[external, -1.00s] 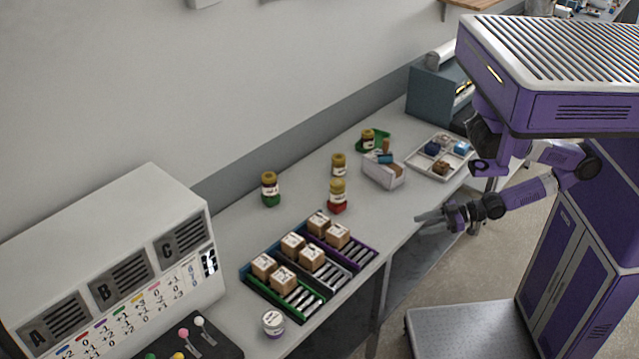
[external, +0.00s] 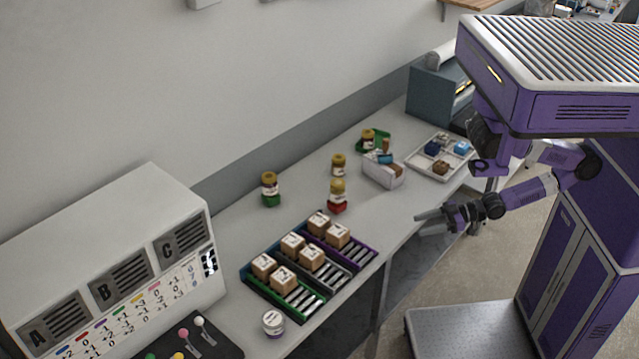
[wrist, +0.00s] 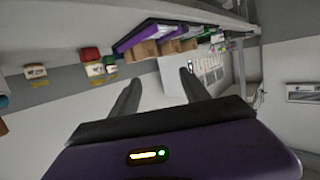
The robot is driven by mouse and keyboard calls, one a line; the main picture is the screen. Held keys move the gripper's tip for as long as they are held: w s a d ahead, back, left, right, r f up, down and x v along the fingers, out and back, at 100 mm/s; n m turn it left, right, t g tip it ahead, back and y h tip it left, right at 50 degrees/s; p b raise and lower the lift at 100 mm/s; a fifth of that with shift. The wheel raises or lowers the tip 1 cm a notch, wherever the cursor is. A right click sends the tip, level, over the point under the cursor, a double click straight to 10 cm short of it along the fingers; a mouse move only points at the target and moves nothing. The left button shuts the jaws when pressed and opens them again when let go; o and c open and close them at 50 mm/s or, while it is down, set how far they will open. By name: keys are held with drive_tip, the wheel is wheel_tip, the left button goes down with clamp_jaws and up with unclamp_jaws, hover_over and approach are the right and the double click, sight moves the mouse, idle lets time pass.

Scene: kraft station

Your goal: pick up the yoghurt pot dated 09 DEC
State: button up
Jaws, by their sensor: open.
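A small white pot with a purple band (external: 273,324) stands near the bench's front edge, at the bottom of the external view. Its date is too small to read. Jars with yellowish lids and pale labels stand farther back: one on green (external: 270,188), one on red (external: 337,196), and one behind (external: 338,164). I cannot read a date on any of them. My gripper (external: 418,224) is open and empty, beside the bench's front edge, well apart from the pots. In the wrist view, my gripper (wrist: 158,80) shows two spread fingers with nothing between them.
Coloured racks (external: 333,283) hold several wooden blocks mid-bench. A white box (external: 383,175) and a divided white tray (external: 425,165) stand farther right. A grey machine marked A, B, C (external: 150,220) fills the left end. Bare bench lies between the racks and the white box.

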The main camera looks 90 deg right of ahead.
drive_tip(key=o, duration=0.5)
drive_tip(key=shift+o, duration=0.2)
